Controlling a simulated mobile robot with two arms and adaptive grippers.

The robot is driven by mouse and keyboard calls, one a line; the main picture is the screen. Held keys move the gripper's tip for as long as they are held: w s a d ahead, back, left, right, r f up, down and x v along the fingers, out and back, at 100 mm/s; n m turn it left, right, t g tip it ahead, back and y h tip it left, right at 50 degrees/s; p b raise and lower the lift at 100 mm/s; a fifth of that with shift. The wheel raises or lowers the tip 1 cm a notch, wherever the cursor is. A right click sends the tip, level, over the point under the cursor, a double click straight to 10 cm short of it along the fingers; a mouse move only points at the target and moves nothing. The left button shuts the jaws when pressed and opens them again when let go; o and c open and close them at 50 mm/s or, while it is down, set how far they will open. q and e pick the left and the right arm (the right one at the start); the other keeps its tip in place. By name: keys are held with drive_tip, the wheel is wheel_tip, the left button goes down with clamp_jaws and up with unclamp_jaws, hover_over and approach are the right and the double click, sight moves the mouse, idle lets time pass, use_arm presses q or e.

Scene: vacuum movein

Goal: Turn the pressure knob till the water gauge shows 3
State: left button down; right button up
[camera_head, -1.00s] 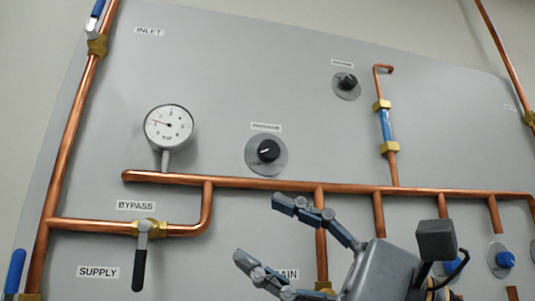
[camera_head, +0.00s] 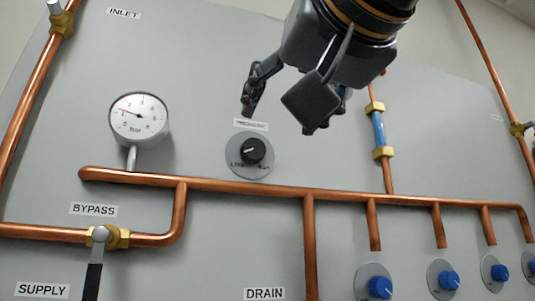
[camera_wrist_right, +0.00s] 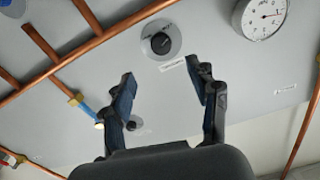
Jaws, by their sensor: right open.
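The black pressure knob (camera_head: 253,151) sits on a round grey plate on the panel, its white mark pointing left. It also shows in the right wrist view (camera_wrist_right: 160,43), beyond my fingertips. The white round water gauge (camera_head: 140,116), marked "bar", is left of the knob; its red needle points left and slightly up, near the 1. It is at the upper right of the right wrist view (camera_wrist_right: 261,16). My right gripper (camera_head: 281,118) is open and empty, above and right of the knob, apart from it. My left gripper is in neither view.
A copper pipe (camera_head: 225,186) runs across below the knob. A bypass valve (camera_head: 100,234) is at lower left. Several blue knobs (camera_head: 380,287) line the lower right. A blue-sleeved vertical pipe (camera_head: 379,130) stands right of the gripper. Panel around the knob is clear.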

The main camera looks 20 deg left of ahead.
sight(255, 150)
drive_tip(key=p+x, duration=0.2)
drive_tip(key=x, duration=0.9)
drive_tip(key=shift+a+p, duration=0.15)
drive_tip(key=shift+p, duration=0.15)
drive_tip(key=c, duration=1.2)
